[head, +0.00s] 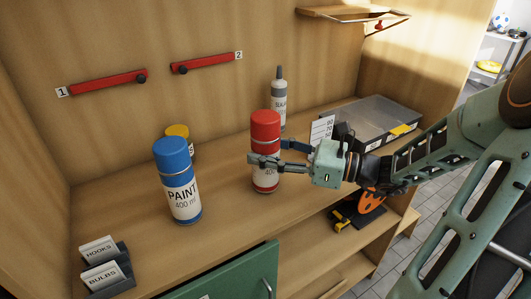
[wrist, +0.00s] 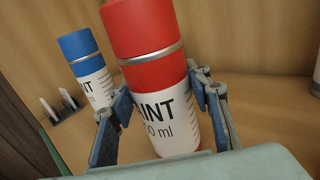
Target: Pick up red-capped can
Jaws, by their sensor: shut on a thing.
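The red-capped can (head: 265,128) is a red spray paint can with a white label, upright at the middle of the wooden bench. My gripper (head: 268,162) reaches it from the right and is shut on its body, below the cap. In the wrist view, the red-capped can (wrist: 150,75) stands between the two fingers (wrist: 160,118), one on each side. Its lower end is hidden by my gripper there. I cannot tell whether its base touches the bench.
A blue-capped paint can (head: 177,180) stands to the left, with a yellow-capped can (head: 180,133) behind it. A grey bottle (head: 279,98) stands behind the red-capped can. A clear-lidded case (head: 373,121) lies at the right. A card holder (head: 104,270) sits at front left.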

